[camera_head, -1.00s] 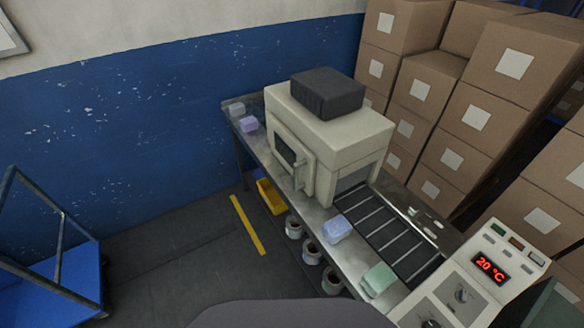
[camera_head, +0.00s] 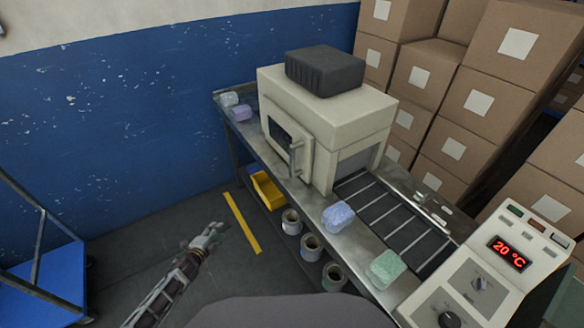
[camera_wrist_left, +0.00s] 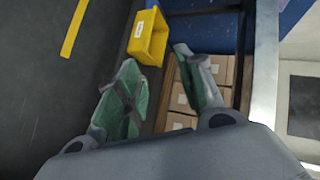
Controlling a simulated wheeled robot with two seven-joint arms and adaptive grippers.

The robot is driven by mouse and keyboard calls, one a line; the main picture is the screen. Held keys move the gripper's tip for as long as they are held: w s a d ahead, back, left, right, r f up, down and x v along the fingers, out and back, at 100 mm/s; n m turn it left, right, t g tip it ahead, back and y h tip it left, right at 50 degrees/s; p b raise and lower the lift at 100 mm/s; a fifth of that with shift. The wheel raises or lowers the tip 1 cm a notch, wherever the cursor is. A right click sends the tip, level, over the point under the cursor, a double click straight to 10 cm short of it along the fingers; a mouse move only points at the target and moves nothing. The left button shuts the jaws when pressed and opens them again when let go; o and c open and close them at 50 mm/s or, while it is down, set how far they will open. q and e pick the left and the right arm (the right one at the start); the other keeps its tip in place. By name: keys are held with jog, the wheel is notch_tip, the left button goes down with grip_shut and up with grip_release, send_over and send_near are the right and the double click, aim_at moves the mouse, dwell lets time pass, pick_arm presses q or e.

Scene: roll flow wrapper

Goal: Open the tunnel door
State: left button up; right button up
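The tunnel is a cream box-shaped machine (camera_head: 335,115) with a dark ribbed unit on top, standing over the conveyor. Its door (camera_head: 283,140), with a dark window and an upright handle (camera_head: 296,157), is on the side facing me and looks closed. My left gripper (camera_head: 218,232) is in the lower left of the head view, over the floor and well apart from the door. In the left wrist view its two green-padded fingers (camera_wrist_left: 160,85) are spread with nothing between them. The door is not visible in the wrist view. My right gripper is not in view.
Wrapped packs, purple-blue (camera_head: 338,216) and green (camera_head: 387,266), sit on the steel table by the conveyor (camera_head: 385,214). A control panel (camera_head: 500,262) reads 20 °C. A yellow bin (camera_head: 267,190) and rolls (camera_head: 311,247) are below. A blue cart (camera_head: 40,285) stands left; boxes stack behind.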

pick_arm(q)
jog(key=w+d+r+m+h+b, duration=0.2)
jog(key=w+d+r+m, duration=0.15)
jog(key=r, duration=0.25)
jog(key=w+d+r+m+t+h+b, duration=0.1)
jog(key=w+d+r+m+h+b, duration=0.1)
jog(key=r+m, duration=0.4)
jog(key=w+d+r+m+h+b, duration=0.1)
jog(key=w+d+r+m+h, duration=0.15)
jog(key=r, duration=0.45)
jog(key=m+g+h+b, duration=0.5)
jog(key=m+h+b, duration=0.1)
jog(key=m, duration=1.1)
send_near(290, 161)
jog(key=v, duration=0.3)
jog(key=shift+s+d, duration=0.1)
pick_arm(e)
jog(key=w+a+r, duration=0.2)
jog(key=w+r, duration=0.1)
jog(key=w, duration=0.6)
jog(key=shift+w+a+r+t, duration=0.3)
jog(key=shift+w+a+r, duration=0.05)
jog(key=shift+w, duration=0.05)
